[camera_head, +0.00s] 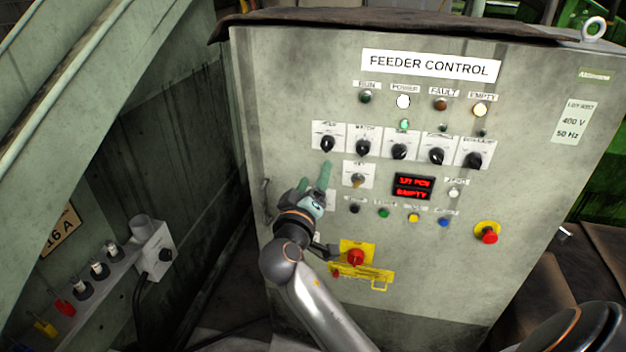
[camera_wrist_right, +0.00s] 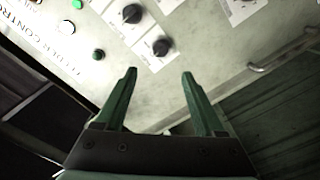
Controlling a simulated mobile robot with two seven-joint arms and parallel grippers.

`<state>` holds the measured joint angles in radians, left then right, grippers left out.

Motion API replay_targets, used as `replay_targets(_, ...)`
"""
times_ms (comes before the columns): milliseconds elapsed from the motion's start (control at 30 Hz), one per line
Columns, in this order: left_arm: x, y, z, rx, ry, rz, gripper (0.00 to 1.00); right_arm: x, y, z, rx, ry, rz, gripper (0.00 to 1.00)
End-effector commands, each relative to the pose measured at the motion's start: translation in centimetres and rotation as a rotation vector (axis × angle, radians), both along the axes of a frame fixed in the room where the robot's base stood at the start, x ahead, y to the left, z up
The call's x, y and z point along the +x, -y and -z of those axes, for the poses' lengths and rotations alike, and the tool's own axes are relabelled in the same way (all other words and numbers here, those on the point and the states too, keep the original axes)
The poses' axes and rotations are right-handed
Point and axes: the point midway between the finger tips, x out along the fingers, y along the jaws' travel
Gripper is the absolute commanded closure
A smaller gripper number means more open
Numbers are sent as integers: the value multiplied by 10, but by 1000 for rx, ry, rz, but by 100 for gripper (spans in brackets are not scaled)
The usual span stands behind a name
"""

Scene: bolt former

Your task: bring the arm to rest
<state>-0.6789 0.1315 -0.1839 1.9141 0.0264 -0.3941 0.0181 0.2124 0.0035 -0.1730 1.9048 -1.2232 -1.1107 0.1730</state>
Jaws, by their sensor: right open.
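My right gripper (camera_head: 315,176) is open in front of the left part of the feeder control panel (camera_head: 510,180), just below the leftmost black knob (camera_head: 327,143) in the head view. Its two green fingers also show in the right wrist view (camera_wrist_right: 159,74), spread apart with nothing between them. In that view, two black knobs, one of them nearer (camera_wrist_right: 162,46), lie past the fingertips. The fingers look apart from the knobs. My right arm reaches up from the bottom and covers part of the panel's lower left. My left gripper is not in view.
A red rotary switch on a yellow plate (camera_head: 356,257) sits close to my right forearm. A red emergency button (camera_head: 487,233) is at the panel's right. A door handle (camera_head: 266,193) sticks out at the left edge. A socket box (camera_head: 155,250) stands further left.

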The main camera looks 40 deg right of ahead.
Motion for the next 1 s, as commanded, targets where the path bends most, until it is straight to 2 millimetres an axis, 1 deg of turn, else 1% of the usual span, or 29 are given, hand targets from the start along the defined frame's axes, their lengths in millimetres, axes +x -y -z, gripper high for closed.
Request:
replay_targets(433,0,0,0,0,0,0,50,0,0,0,1,0,-1,29)
replay_targets(500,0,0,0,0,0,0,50,0,-2,7,6,-12,-13,29)
replay_targets(567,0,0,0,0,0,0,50,1,-5,21,19,-38,-44,29)
replay_targets(667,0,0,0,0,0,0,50,-2,-19,67,72,-118,-142,29)
replay_targets(700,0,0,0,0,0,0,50,-6,-28,93,105,-159,-196,29)
replay_targets(767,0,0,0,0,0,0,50,-16,-43,134,169,-223,-284,29)
replay_targets(800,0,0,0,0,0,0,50,-26,-55,161,220,-264,-342,29)
replay_targets(867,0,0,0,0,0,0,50,-44,-72,199,302,-316,-424,29)
replay_targets(900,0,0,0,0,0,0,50,-60,-84,223,364,-348,-473,29)
replay_targets(967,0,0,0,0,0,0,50,-87,-102,256,463,-389,-538,29)
replay_targets(1000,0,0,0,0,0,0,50,-107,-114,276,533,-410,-577,29)
